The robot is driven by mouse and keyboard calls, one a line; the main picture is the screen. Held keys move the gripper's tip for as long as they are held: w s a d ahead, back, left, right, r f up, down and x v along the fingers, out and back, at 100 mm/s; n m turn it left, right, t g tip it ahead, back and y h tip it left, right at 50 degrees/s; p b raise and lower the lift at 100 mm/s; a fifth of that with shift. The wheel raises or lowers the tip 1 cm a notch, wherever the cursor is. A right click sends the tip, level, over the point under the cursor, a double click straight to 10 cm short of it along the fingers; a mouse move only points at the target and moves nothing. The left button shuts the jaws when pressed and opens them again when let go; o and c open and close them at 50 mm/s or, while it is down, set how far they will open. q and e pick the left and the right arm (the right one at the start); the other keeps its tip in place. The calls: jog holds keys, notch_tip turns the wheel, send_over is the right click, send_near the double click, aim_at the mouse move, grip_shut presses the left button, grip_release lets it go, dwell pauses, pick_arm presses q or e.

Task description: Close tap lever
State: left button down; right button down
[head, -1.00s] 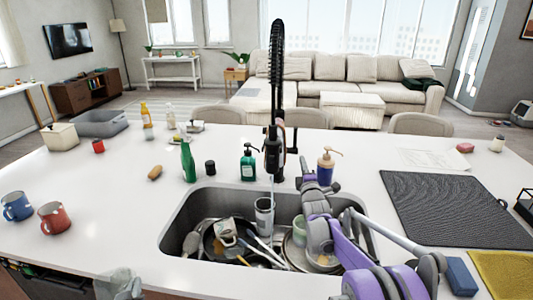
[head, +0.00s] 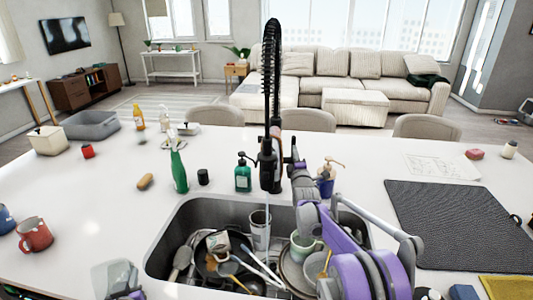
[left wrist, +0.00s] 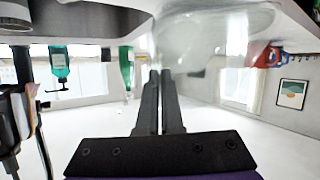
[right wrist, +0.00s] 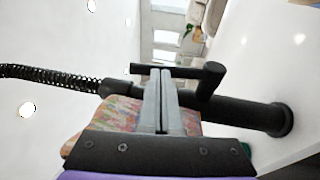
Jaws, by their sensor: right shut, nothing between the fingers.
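The black tap (head: 270,160) with its tall spring hose stands behind the sink. Its lever (right wrist: 180,71) is a thin black bar on a short stub beside the tap body in the right wrist view; it also shows right of the tap in the head view (head: 294,150). My right gripper (right wrist: 160,72) is shut and empty, its fingertips right at the lever; whether they touch it, I cannot tell. My left gripper (left wrist: 160,72) has its fingers close together at a clear glass (left wrist: 190,42), which it appears to hold at the counter's front left (head: 115,278).
The sink (head: 180,215) holds a pan, cups and cutlery. A green soap bottle (head: 243,175) stands left of the tap and a blue pump bottle (head: 326,182) right of it, close to my right arm. A dark drying mat (head: 455,225) lies at right.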

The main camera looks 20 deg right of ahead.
dwell(0.3)
pick_arm(q)
jog(key=shift+r, duration=0.55)
jog(key=shift+a+r+p, duration=0.1)
jog(key=shift+r+p, duration=0.15)
jog(key=shift+p, duration=0.15)
jog(key=shift+s+a, duration=0.1)
jog(key=shift+s, duration=0.15)
jog(key=shift+w, duration=0.15)
pick_arm(e)
jog(key=shift+w+d+r, duration=0.4)
jog(key=shift+w+r, duration=0.2)
jog(key=shift+r, duration=0.2)
